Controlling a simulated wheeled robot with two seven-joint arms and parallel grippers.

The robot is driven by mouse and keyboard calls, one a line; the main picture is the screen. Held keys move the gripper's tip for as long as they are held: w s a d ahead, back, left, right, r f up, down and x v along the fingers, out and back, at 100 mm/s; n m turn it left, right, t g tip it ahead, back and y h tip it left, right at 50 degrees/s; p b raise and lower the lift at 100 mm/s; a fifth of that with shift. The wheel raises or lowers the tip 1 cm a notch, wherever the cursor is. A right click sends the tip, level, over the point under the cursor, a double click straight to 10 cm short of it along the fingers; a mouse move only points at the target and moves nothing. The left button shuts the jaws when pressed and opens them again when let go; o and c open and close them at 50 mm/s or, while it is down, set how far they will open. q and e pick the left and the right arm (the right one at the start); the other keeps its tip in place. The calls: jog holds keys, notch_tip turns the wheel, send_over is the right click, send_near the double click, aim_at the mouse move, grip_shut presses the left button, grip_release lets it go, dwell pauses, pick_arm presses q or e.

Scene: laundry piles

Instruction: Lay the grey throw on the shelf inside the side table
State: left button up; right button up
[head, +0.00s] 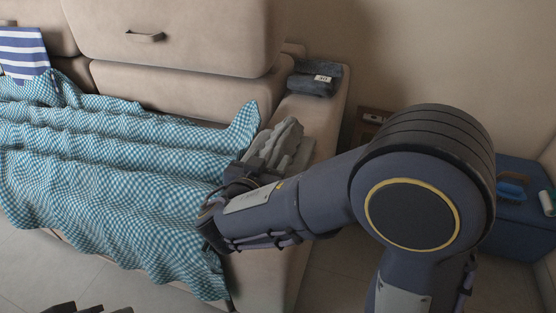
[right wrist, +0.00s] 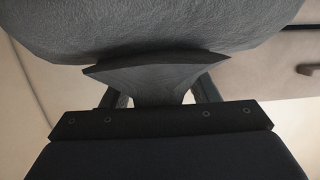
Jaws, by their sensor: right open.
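The grey throw (head: 287,139) is a crumpled grey bundle on the beige sofa arm, in the middle of the head view. My right gripper (head: 262,162) is right at its near side. In the right wrist view, grey cloth (right wrist: 160,28) fills the top, and a flap of it (right wrist: 165,76) hangs between the fingers. The right gripper is open around this flap; contact is hard to tell. A small brown wooden piece (head: 371,115), perhaps the side table, is mostly hidden behind my right arm. Its shelf cannot be seen. Only dark shapes, perhaps my left gripper, show at the bottom left edge.
A folded dark grey cloth with a white label (head: 314,78) lies farther back on the sofa arm. A teal checked blanket (head: 110,165) covers the seat; a striped cloth (head: 22,52) hangs at left.

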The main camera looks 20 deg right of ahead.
aim_at(274, 150)
jog(key=x, duration=0.4)
jog(key=shift+w+d+b, duration=0.1)
jog(key=shift+w+b, duration=0.05)
jog(key=shift+b, duration=0.2)
jog(key=shift+c, duration=0.4)
grip_shut()
